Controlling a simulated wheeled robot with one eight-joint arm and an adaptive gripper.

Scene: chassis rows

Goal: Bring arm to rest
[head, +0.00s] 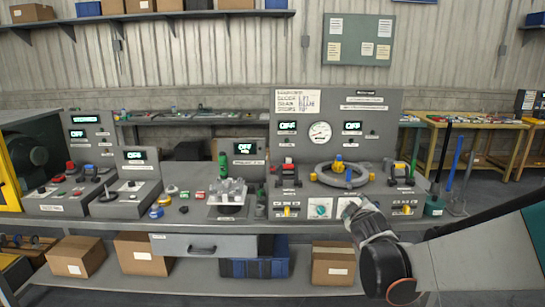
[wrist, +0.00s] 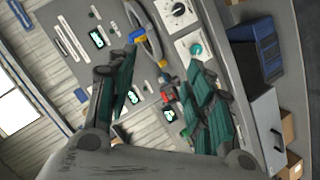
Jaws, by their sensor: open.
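My arm (head: 480,262) enters the head view from the lower right and bends at a dark, rounded joint in front of the bench. My gripper (head: 352,208) is in front of the control panel's lower edge, near the teal dial box (head: 320,208). In the wrist view, my gripper (wrist: 160,95) has its two dark green-padded fingers spread apart, with nothing held between them. The panel shows beyond the fingers, tilted in that view. Whether the gripper touches the panel cannot be told.
The grey bench (head: 190,222) holds a control panel (head: 385,125) with a gauge, a grey ring (head: 341,175) and levers. A grey fixture (head: 229,193) stands left of it. A drawer (head: 200,246) and cardboard boxes (head: 333,264) are below. Tools lean at the right.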

